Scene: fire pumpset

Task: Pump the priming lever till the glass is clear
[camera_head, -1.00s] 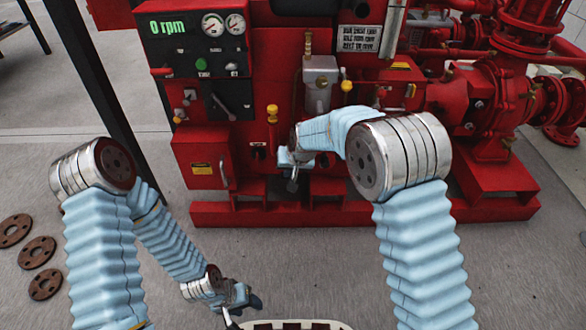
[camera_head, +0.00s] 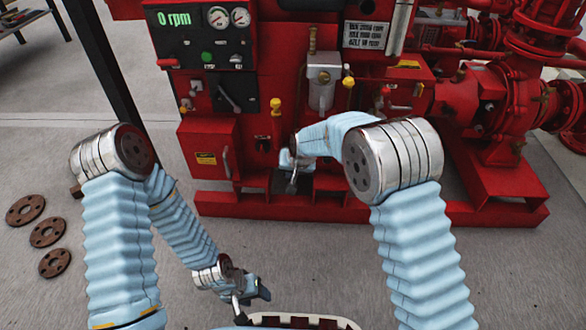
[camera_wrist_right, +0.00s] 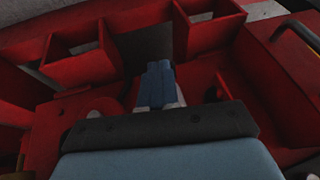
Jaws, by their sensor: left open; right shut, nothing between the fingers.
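A grey metal housing (camera_head: 323,78) with a clear-looking lower part is on the red pumpset's front in the head view. Yellow-knobbed parts (camera_head: 348,84) and (camera_head: 276,106) stand beside it. I cannot tell which part is the priming lever, nor whether the glass is clear. My right gripper (camera_head: 291,184) is low before the pumpset, below the housing and apart from it. In the right wrist view its fingers (camera_wrist_right: 159,84) are shut and empty, pointing towards the red base frame. My left gripper (camera_head: 256,290) is open and empty, low near the picture's bottom.
A control panel (camera_head: 205,50) reading 0 rpm sits at the upper left of the pumpset. A red box (camera_head: 207,150) is below it. Red pump piping (camera_head: 500,95) fills the right. Several brown flanges (camera_head: 47,232) lie on the floor at left.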

